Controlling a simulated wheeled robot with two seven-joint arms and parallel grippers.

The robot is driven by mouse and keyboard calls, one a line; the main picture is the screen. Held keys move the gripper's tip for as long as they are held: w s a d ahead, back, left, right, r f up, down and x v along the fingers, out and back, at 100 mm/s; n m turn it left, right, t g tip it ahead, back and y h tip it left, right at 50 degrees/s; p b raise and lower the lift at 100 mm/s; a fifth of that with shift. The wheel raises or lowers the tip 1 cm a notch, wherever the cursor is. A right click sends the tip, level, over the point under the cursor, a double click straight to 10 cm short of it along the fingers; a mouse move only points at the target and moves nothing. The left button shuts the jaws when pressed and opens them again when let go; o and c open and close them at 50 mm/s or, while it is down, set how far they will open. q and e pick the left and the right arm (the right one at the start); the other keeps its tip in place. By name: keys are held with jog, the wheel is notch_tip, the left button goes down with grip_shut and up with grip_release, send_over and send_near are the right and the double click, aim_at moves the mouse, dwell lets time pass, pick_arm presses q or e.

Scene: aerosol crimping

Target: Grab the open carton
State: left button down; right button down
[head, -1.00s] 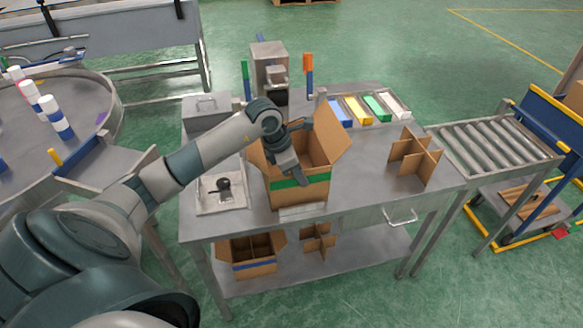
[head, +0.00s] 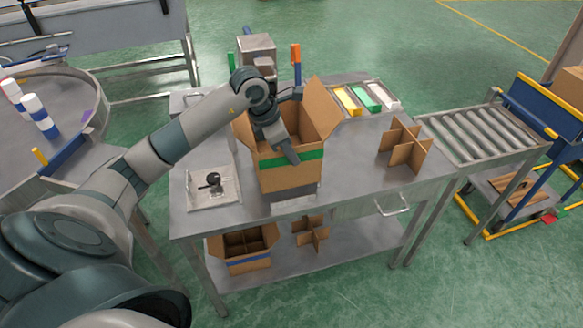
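The open carton (head: 275,176) is a brown cardboard box with a green stripe and raised flaps, at the middle front of the steel table. A dark band under its front lower edge suggests it is held slightly above the tabletop. My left gripper (head: 291,157) reaches down over the carton's near wall and appears shut on that wall. Its fingertips are partly hidden, with one finger showing outside the wall. My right gripper is not in view.
A cardboard divider (head: 404,147) stands on the table (head: 350,170) to the right, with bare tabletop between. A white tray (head: 228,196) lies to the left. A press (head: 257,50) stands behind. A roller conveyor (head: 480,133) adjoins at right. Another carton (head: 245,262) sits on the lower shelf.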

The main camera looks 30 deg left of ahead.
pick_arm(q)
notch_tip(320, 180, up, 4)
jog(key=shift+f+b, duration=0.1)
jog(key=shift+b, duration=0.35)
jog(key=shift+r, duration=0.65)
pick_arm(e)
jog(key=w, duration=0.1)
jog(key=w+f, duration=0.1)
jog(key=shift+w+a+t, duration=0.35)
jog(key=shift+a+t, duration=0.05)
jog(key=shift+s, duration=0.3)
